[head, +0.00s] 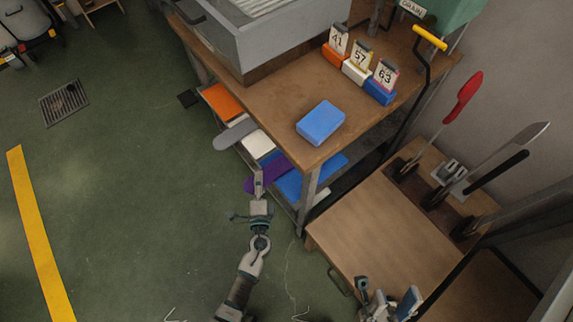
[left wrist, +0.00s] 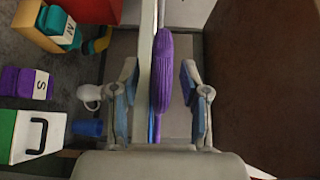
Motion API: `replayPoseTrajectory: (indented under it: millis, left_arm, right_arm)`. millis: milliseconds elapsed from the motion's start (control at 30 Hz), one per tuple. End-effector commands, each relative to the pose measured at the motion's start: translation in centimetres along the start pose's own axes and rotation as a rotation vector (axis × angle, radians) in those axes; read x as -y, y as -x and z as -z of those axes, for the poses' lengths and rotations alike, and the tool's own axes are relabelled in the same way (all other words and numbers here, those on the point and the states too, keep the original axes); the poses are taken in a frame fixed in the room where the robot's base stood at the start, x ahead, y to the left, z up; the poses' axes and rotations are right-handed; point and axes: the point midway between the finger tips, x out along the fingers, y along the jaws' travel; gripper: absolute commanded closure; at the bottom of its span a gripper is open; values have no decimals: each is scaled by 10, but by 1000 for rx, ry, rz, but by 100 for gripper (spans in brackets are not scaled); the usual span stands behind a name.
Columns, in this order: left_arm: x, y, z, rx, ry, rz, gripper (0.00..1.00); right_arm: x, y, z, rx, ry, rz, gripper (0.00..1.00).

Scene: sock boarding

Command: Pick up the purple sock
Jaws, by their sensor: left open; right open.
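The purple sock (head: 274,171) hangs out over the edge of the shelf under the wooden table in the head view. In the left wrist view the ribbed purple sock (left wrist: 163,70) stands edge-on between my fingers. My left gripper (head: 258,184) is at the shelf's outer edge, by the near end of the sock. It is open, with one finger (left wrist: 125,98) on each side of the sock and gaps showing. Whether the fingertips reach past the sock is unclear. My right gripper (head: 388,302) is open and empty over the lower right bench.
A grey flat piece (head: 235,133), orange (head: 222,101) and white stacks and blue pieces (head: 291,184) share the shelf. A table leg (head: 308,190) stands right of the sock. A blue block (head: 320,122) lies on the table top (head: 275,105).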

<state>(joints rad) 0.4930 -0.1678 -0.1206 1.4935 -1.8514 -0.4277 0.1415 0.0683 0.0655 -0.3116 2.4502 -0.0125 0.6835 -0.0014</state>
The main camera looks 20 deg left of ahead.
Motion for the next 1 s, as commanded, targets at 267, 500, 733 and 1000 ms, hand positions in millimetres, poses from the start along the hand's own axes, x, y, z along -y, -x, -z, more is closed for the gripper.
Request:
replayPoseTrajectory:
  millis: [267,500,733,1000]
  left_arm:
    - [0,-15,1,0,-3,0,55]
    - [0,-14,1,0,-4,0,90]
    - [-1,-14,1,-1,-3,-1,100]
    - [8,-15,1,1,-4,2,100]
  right_arm:
    - [1,-8,3,-38,0,6,56]
    - [1,-8,4,-37,0,3,56]
    - [0,-7,4,-34,0,3,56]
    - [1,-12,8,-42,0,5,56]
